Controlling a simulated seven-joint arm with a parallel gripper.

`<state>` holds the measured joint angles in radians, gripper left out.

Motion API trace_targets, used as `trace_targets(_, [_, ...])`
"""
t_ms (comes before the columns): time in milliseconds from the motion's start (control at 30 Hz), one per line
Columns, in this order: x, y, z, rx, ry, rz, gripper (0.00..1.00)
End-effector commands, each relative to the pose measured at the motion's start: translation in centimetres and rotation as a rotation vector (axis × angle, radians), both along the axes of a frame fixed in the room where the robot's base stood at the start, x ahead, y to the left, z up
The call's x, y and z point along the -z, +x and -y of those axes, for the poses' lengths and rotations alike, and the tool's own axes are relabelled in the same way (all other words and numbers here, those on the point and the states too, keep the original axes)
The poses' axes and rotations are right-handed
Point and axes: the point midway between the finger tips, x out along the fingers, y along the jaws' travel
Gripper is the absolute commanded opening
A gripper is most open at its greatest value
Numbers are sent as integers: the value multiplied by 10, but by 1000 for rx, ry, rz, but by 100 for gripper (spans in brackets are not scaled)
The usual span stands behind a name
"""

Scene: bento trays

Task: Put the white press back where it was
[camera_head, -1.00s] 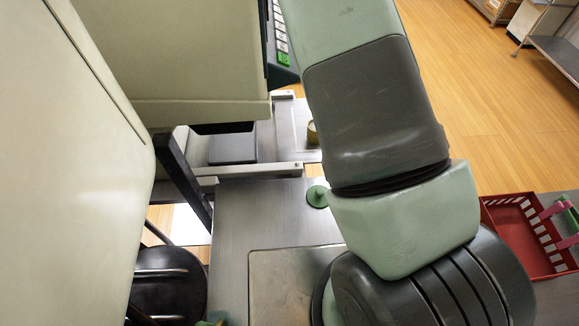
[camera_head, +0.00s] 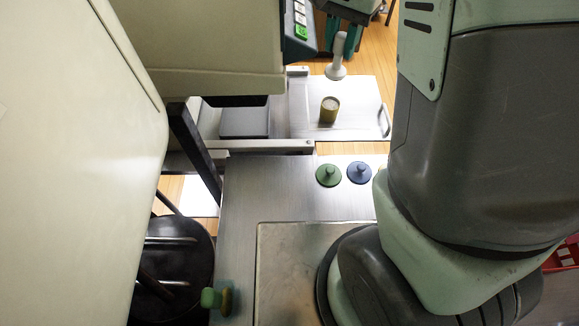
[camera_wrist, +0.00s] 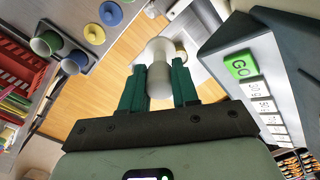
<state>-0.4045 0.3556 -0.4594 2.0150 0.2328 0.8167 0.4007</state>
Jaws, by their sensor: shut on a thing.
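The white press (camera_head: 337,69) is in my gripper (camera_head: 342,36), handle up and round base down, in the head view. It hangs in the air above the far part of the metal drawer (camera_head: 362,92). In the wrist view my gripper (camera_wrist: 159,70) has its two teal fingers on either side of the white press (camera_wrist: 160,82), closed on its handle. A green press (camera_head: 329,174) and a blue press (camera_head: 359,173) stand side by side on the metal counter (camera_head: 270,190), nearer than the drawer.
A small gold-brown cylinder (camera_head: 329,110) stands on the drawer below the press. A machine with a green GO button (camera_wrist: 239,66) is close on the right in the wrist view. A red basket (camera_wrist: 18,62) is at its left. My arm hides the counter's right side.

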Motion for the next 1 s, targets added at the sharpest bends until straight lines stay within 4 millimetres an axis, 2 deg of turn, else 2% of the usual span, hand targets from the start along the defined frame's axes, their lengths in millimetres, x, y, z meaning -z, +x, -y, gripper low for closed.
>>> trace_targets(367, [40, -18, -34, 321, 3, -8, 5])
trace_targets(567, [71, -39, -59, 606, 1, -15, 5])
trace_targets(800, [108, -72, -85, 984, -7, -17, 5])
trace_targets(1000, [123, -90, -95, 1185, -12, -12, 5])
